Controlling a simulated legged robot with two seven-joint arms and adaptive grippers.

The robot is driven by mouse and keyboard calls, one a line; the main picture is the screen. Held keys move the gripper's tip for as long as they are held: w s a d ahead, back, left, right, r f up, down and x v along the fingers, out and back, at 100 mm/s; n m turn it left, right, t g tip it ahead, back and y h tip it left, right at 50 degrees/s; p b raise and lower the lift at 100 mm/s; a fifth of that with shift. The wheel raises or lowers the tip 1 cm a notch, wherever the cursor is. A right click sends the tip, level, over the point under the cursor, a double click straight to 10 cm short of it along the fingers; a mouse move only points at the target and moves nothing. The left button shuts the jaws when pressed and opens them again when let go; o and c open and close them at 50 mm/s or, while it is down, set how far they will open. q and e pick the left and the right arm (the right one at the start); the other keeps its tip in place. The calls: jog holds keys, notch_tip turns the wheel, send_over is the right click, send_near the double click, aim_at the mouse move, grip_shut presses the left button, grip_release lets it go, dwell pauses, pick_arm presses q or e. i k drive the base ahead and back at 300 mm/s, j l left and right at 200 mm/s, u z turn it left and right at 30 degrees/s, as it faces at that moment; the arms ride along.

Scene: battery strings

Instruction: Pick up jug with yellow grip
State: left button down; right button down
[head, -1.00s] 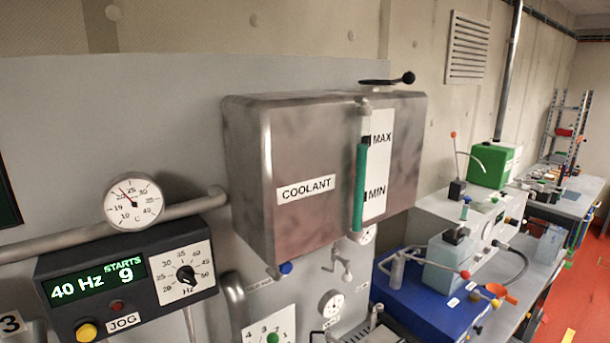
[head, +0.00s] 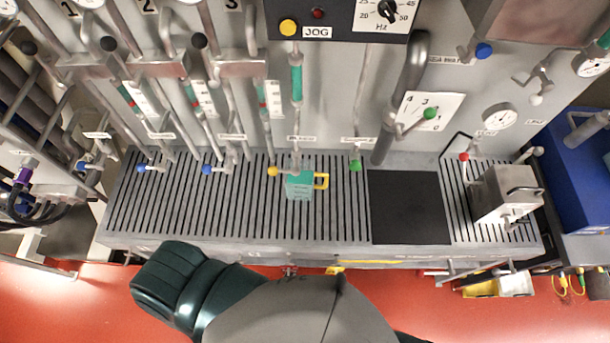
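A small jug (head: 299,187) with a translucent teal body and a yellow grip (head: 321,181) stands on the slatted grey drain bench. It is left of the black mat, below a tap with a yellow knob (head: 272,171). The grip is on its right side. A dark green arm part of mine shows at the bottom left, in front of the bench and well apart from the jug. Neither of my grippers is in view.
The slatted bench (head: 180,215) is mostly bare left of the jug. A black mat (head: 408,205) lies right of it, then a metal box (head: 506,192). Taps with blue knobs (head: 207,170) and a green knob (head: 355,165) line the back. Vertical pipes stand behind. The red floor is in front.

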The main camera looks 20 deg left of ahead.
aim_at(299, 188)
jog(key=k+l+u, duration=0.15)
jog(key=k+u, duration=0.4)
jog(key=u, duration=0.15)
